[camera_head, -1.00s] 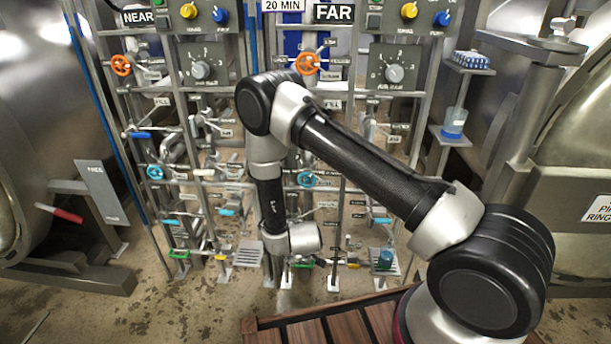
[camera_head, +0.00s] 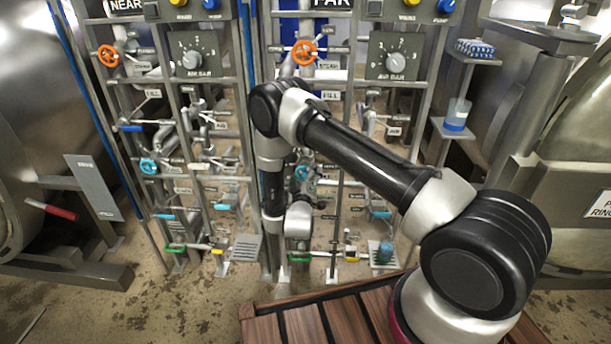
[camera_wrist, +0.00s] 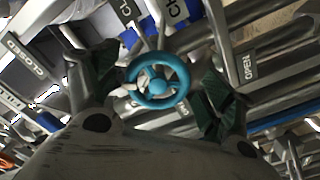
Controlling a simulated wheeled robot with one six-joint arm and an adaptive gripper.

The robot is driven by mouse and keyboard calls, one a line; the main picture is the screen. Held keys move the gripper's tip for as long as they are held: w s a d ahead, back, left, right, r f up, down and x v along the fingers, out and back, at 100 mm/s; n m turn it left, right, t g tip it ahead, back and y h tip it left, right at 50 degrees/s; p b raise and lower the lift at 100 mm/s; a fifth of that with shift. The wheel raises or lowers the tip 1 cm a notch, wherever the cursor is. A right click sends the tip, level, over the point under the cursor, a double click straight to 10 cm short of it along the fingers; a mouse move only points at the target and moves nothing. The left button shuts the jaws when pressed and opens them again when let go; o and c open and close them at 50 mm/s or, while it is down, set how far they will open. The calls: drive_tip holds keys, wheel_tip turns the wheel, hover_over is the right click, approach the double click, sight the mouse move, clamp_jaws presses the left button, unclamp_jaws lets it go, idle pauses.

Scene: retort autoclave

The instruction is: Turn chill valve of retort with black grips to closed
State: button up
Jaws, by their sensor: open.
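A cyan handwheel (camera_wrist: 157,81) with a round hub sits between the two dark fingers of my open gripper (camera_wrist: 160,92) in the wrist view. I see a gap on each side and no clear contact. A CLOSED plate (camera_wrist: 25,60) is at its left and an OPEN plate (camera_wrist: 247,67) at its right. In the head view a cyan wheel (camera_head: 302,173) shows on the FAR panel beside my arm, and another cyan wheel (camera_head: 149,166) is on the NEAR panel. My fingers are hidden there. I see no black grips on either retort.
Pipes and bars crowd both panels. Orange wheels (camera_head: 305,52) sit above, green-handled valves (camera_head: 175,248) low down. The left retort has a red-gripped lever (camera_head: 50,210). A wooden slatted platform (camera_head: 320,319) lies in front. A shelf with a blue-liquid beaker (camera_head: 457,114) stands right.

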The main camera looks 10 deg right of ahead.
drive_tip(key=shift+w+d, duration=0.2)
drive_tip(key=shift+w, duration=0.25)
drive_tip(key=c, duration=1)
drive_tip(key=shift+c, duration=0.2)
drive_tip(key=m, duration=0.5)
drive_tip(key=shift+a+f+m, duration=0.1)
drive_tip(key=shift+a+m, duration=0.05)
drive_tip(key=shift+m, duration=0.15)
drive_tip(key=m, duration=0.6)
drive_tip(key=shift+a, duration=0.15)
drive_tip(key=shift+m, duration=0.3)
